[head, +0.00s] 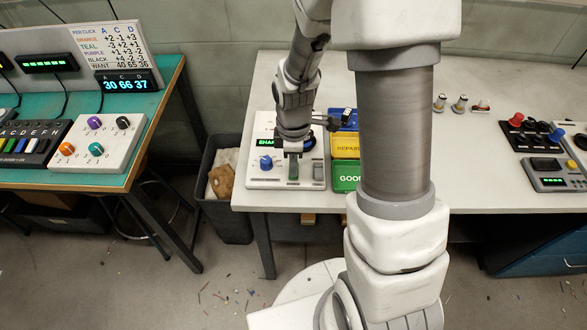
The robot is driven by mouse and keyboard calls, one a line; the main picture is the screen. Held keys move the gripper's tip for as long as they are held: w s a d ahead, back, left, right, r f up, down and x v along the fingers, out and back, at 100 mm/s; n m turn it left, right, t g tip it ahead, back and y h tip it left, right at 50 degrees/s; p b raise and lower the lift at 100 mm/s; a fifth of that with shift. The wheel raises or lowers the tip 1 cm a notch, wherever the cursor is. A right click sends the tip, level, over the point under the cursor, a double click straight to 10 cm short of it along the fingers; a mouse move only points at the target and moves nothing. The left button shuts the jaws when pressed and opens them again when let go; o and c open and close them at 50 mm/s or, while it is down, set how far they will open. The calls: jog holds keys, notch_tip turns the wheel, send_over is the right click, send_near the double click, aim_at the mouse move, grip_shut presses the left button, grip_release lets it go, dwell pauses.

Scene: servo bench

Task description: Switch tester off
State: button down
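A white tester panel (261,184) sits on the left end of the pale bench. It has a green display (265,143), partly hidden by my arm, a blue knob (266,162) and a dark round part (309,142). My gripper (293,176) points down over the panel's front middle, right of the blue knob. Something green shows at the fingertips; I cannot tell whether it is a switch or whether the fingers touch it. The finger gap is too small to judge. The switch position is not clear.
Yellow (345,146) and green (346,176) labelled bins stand right of the panel, partly behind my arm. A grey waste bin (230,226) stands by the bench's left end. A teal-topped bench (150,102) with another knob box (96,143) is at left. More devices (556,175) sit far right.

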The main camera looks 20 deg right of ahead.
jog(key=shift+f, duration=0.2)
jog(key=shift+r+p, duration=2.75)
jog(key=shift+r, duration=0.8)
jog(key=s+r+m+t, duration=0.2)
jog(key=s+r+m, duration=0.5)
jog(key=r, duration=0.5)
jog(key=s+r+m+t, duration=0.3)
jog(key=s+r+m, duration=0.4)
jog(key=r, duration=0.5)
jog(key=shift+t, duration=0.3)
